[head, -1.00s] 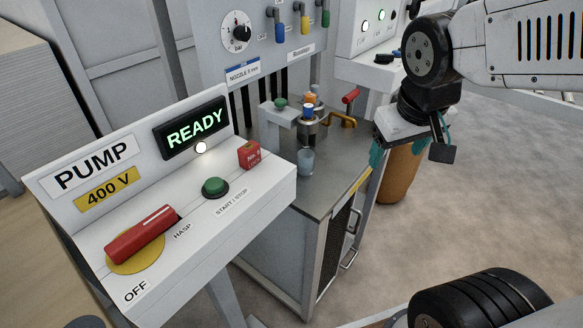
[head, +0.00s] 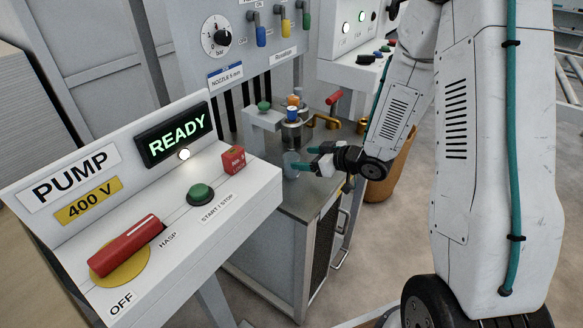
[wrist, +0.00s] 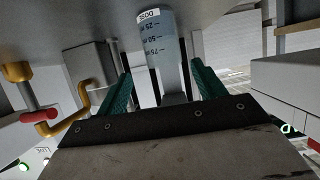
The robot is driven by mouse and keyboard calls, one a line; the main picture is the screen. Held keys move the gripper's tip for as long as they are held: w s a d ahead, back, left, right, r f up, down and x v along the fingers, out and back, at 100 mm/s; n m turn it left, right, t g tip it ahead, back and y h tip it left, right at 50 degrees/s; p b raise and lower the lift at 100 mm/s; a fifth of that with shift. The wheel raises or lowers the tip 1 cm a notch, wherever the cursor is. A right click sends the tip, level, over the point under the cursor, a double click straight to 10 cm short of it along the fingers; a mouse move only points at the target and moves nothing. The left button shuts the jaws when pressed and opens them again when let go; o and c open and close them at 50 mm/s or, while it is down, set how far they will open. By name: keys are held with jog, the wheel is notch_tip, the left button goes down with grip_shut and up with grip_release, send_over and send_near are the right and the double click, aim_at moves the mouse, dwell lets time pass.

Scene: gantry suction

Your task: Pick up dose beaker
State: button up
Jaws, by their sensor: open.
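The dose beaker (head: 291,165) is a small clear bluish cup standing on the grey metal cart top (head: 318,190). In the wrist view the beaker (wrist: 161,45) shows a "DOSE" label and graduation marks and appears inverted. My gripper (head: 303,160) reaches in from the right at the beaker's height. Its teal fingers are apart, one on each side of the beaker in the wrist view (wrist: 161,72). A gap shows on both sides, and I see no clear contact.
A nozzle fixture with an orange and blue top (head: 293,112) stands just behind the beaker. A brass pipe (head: 324,121) and red handle (head: 334,97) are to its right. The white pump panel (head: 235,190) with a green button fills the left front.

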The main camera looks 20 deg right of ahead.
aim_at(286, 157)
jog(key=x, duration=0.7)
jog(key=shift+w+a+f, duration=0.15)
jog(key=shift+a+f, duration=0.05)
jog(key=shift+a, duration=0.2)
jog(key=c, duration=1.2)
jog(key=shift+r, duration=0.2)
